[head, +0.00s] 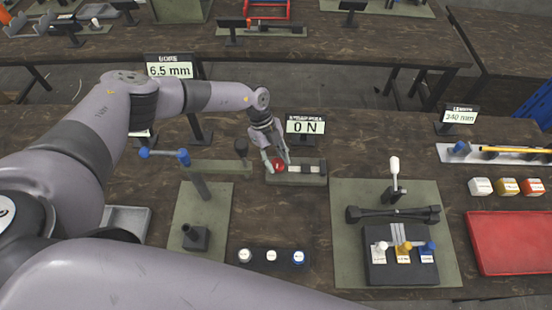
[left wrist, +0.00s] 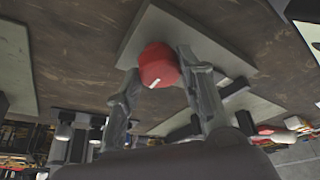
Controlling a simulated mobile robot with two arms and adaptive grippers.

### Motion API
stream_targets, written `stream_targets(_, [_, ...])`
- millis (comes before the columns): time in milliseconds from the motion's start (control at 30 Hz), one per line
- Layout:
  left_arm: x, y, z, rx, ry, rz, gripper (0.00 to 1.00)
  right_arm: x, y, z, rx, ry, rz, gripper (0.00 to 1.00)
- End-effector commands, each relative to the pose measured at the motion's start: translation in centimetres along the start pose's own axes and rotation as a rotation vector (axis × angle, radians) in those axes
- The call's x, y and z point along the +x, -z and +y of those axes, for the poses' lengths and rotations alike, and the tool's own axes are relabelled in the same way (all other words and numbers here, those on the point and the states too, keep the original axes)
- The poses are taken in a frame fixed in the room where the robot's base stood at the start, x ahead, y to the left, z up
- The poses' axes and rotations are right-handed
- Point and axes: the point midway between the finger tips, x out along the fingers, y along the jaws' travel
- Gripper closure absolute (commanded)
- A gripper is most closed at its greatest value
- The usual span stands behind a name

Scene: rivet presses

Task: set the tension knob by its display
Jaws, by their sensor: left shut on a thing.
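The red tension knob (head: 278,165) sits at the left end of a pale-and-dark bar on a green base plate (head: 312,179). The display (head: 306,125) right behind it reads "0 N". My left gripper (head: 276,164) reaches down onto the knob, one finger on each side. In the left wrist view the red knob (left wrist: 159,65) with a white mark lies between the fingertips (left wrist: 158,78), and the gripper is shut on it. My right gripper is not in view.
A "6.5 mm" display (head: 170,67) stands at the back left and a "240 mm" display (head: 459,116) at the right. A blue-ended lever (head: 165,154) is left of the knob. A press with a white-handled lever (head: 394,172) stands to the right, beside a red tray (head: 510,243).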

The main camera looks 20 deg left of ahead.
Motion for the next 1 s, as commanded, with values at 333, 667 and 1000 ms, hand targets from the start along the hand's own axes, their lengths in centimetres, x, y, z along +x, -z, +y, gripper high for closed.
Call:
stream_targets(333, [0.0,-0.1,0.0,0.000,-0.001,-0.001,0.93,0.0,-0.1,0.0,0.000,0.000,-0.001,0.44])
stream_targets(667, [0.2,-0.2,-0.1,0.072,-0.030,-0.002,0.93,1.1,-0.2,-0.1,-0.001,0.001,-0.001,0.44])
stream_targets(1000, [0.4,-0.2,-0.3,0.321,-0.131,-0.002,0.93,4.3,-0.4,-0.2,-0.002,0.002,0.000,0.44])
